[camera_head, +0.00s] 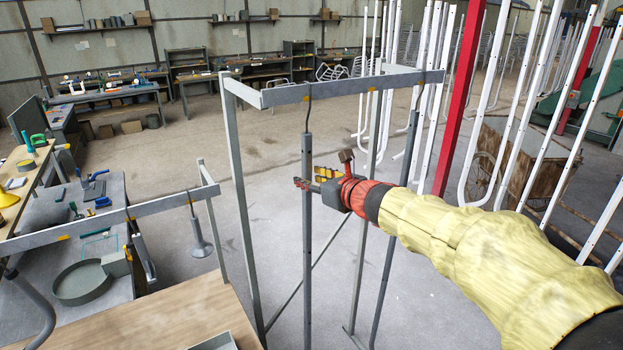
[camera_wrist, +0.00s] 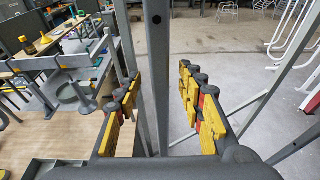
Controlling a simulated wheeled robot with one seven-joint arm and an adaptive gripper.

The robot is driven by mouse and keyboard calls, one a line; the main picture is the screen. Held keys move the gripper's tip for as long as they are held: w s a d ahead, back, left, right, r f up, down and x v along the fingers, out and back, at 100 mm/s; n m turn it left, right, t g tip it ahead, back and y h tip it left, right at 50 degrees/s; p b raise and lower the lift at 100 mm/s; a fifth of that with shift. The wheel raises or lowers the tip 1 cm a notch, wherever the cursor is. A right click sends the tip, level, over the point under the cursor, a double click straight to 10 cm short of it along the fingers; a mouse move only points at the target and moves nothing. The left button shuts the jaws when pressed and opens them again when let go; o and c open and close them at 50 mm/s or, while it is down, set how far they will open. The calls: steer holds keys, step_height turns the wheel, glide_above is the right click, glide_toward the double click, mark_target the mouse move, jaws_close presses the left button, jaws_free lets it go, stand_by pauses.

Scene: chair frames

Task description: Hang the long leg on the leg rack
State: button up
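The leg rack (camera_head: 350,88) is a tall grey frame with a top bar bearing yellow marks and hooks. One long grey leg (camera_head: 307,255) hangs upright below a hook on the bar; its lower end is near the floor. A second long leg (camera_head: 393,225) hangs farther right, partly behind my arm. My gripper (camera_head: 308,178) is at the first leg's upper part. In the wrist view, that leg (camera_wrist: 157,60), with a dark hole, runs between my open yellow-padded fingers (camera_wrist: 160,85), with gaps visible on both sides. Whether any part touches is unclear.
A lower rack (camera_head: 100,228) with hanging short parts stands left, above a wooden table (camera_head: 165,315) and a grey bench (camera_head: 100,260). White chair frames (camera_head: 500,110) and a red post (camera_head: 460,100) stand right. Open floor (camera_head: 270,165) lies behind the rack.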

steer(key=shift+s+r, duration=0.1)
stand_by(0.3)
steer(key=shift+s+d+r, duration=0.25)
steer(key=shift+s+d, duration=0.2)
steer(key=shift+s, duration=0.1)
steer(key=p+v, duration=0.1)
steer(key=v, duration=0.5)
steer(key=shift+s, duration=0.2)
steer(key=shift+d, duration=0.1)
stand_by(0.5)
